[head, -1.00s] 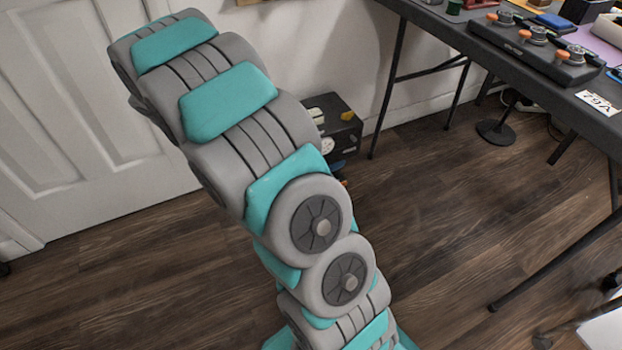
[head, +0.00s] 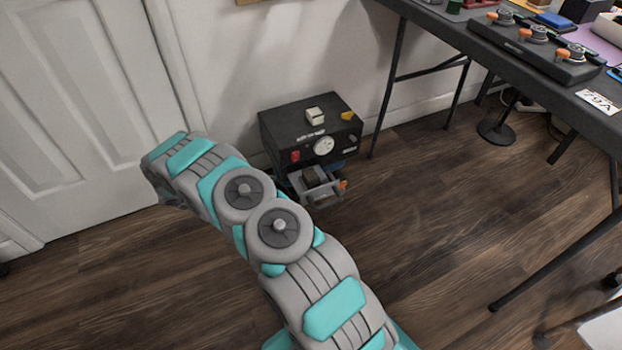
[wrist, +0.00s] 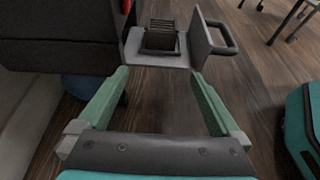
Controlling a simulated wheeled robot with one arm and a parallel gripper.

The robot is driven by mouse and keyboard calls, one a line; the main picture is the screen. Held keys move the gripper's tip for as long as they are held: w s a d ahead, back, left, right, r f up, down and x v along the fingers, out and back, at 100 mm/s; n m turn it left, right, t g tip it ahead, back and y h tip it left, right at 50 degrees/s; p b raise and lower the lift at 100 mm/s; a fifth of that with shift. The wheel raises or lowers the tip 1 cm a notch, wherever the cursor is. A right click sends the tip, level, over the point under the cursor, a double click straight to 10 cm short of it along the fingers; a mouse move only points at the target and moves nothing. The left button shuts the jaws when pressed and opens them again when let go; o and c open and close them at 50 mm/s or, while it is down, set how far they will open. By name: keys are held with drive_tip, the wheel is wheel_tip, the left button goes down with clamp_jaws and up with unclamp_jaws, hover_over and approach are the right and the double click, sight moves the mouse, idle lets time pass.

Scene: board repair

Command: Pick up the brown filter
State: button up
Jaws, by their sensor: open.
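The brown filter (head: 313,176) sits in the open drawer (head: 318,195) low on the front of a black box-shaped machine (head: 281,130) on the floor. In the wrist view the brown filter (wrist: 161,37) is a dark ribbed block standing in a square recess of the grey drawer (wrist: 196,37), which has a handle at right. My gripper (wrist: 157,88) is open and empty, with its two green fingers apart. The filter lies beyond the fingertips, between their lines and not touched. In the head view my arm hides the gripper.
The black machine's body (wrist: 60,55) stands close at the left in the wrist view. A dark table (head: 590,115) with tools is at the right in the head view. The white door (head: 75,110) and wall are behind.

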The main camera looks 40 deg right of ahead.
sight(305, 177)
drive_tip(key=s+d, duration=0.1)
drive_tip(key=d, duration=0.6)
drive_tip(key=s+d, duration=0.1)
drive_tip(key=d, duration=0.2)
drive_tip(key=shift+s+d+f, duration=0.2)
drive_tip(key=shift+s+d, duration=0.1)
drive_tip(key=shift+d, duration=0.05)
drive_tip(key=x, duration=0.6)
drive_tip(key=shift+r+p, duration=0.2)
drive_tip(key=shift+p, duration=0.2)
drive_tip(key=shift+c, duration=0.2)
drive_tip(key=c, duration=1.2)
drive_tip(key=shift+c, duration=0.2)
drive_tip(key=shift+r, duration=0.2)
